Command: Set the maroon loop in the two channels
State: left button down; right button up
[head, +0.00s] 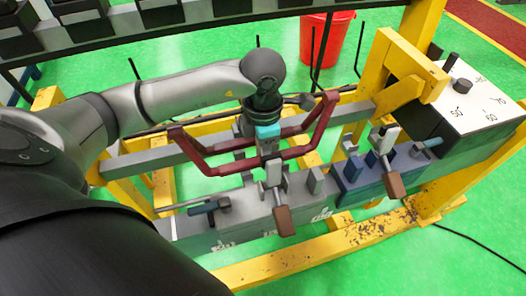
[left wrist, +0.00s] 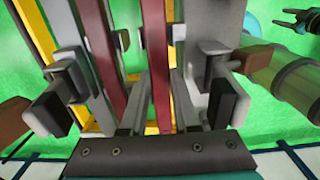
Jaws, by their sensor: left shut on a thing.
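The maroon loop (head: 215,171) is a long angular frame with bent-up ends. In the head view it hangs level over the grey fixture beam, its bars appearing above the upright grey blocks (head: 316,181). My left gripper (head: 268,145) points down at the loop's middle and is shut on it. In the left wrist view two maroon bars (left wrist: 105,50) run away from the camera, and the fingers (left wrist: 155,105) close around the right one. The channels between the blocks are partly hidden by the loop and gripper; I cannot tell whether any bar is inside them. My right gripper is out of view.
Clamps with brown handles (head: 283,221) stand on the beam, one by the grey blocks and one by the blue block (head: 362,186). A yellow frame (head: 437,175) and a white-topped dial box (head: 478,105) stand at right. A red bucket (head: 326,42) is behind.

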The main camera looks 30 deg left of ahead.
pick_arm(q)
jog(key=shift+f+b, duration=0.85)
jog(key=shift+f, duration=0.05)
jog(key=shift+c, duration=0.9)
grip_release()
jog(key=shift+s, duration=0.1)
jog(key=shift+d+r+p, duration=0.1)
jog(key=shift+r+p, duration=2.95)
jog(key=shift+r, duration=1.5)
jog(key=shift+r, duration=0.1)
